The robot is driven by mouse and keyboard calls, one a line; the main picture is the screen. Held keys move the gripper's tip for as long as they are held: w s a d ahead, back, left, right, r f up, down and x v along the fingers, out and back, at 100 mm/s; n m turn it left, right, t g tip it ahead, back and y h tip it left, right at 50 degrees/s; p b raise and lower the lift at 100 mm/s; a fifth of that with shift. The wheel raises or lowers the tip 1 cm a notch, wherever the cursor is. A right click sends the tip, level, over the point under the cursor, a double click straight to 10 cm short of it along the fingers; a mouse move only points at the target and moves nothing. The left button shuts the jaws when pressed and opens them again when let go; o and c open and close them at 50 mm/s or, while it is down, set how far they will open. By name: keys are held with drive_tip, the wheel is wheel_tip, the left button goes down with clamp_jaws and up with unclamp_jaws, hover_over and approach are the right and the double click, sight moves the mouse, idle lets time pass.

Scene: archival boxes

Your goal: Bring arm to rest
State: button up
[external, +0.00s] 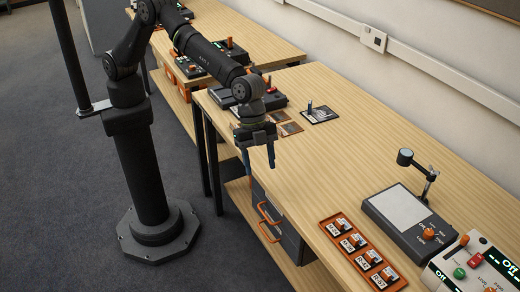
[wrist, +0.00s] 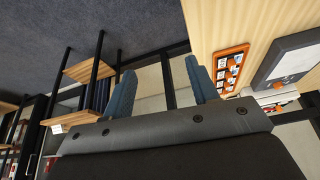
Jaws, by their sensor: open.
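My gripper (external: 259,156) hangs from my black arm beside the near edge of the wooden workbench (external: 330,130). Its two blue fingers point down, apart, with nothing visible between them. In the wrist view my gripper (wrist: 160,95) also shows its two blue fingers spread wide, with floor and table frame behind them. My arm reaches over from its black pedestal, which stands on the floor at the left.
An orange tray (external: 362,252) with several labelled pieces, a grey light pad (external: 398,210) and a white control box (external: 475,265) lie at the front right. Small cards and a dark device (external: 265,103) sit near my wrist. The bench's middle is clear.

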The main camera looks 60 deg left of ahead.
drive_tip(key=w+f, duration=0.1)
drive_tip(key=w, duration=0.1)
drive_tip(key=w+f, duration=0.1)
drive_tip(key=w, duration=0.1)
drive_tip(key=shift+d+f, duration=0.15)
drive_tip(key=shift+f, duration=0.05)
drive_tip(key=s+r, duration=0.3)
drive_tip(key=s, duration=0.1)
drive_tip(key=w+a+n, duration=0.2)
drive_tip(key=w+a, duration=0.2)
drive_tip(key=w, duration=0.3)
drive_tip(key=w+a+n+t, duration=0.1)
drive_tip(key=w+a+n, duration=0.1)
drive_tip(key=w+a, duration=0.2)
drive_tip(key=w, duration=0.2)
drive_tip(key=shift+w+a+f+t, duration=0.15)
drive_tip(key=shift+w+a+t, duration=0.15)
drive_tip(key=shift+w+a, duration=0.1)
drive_tip(key=shift+d, duration=0.1)
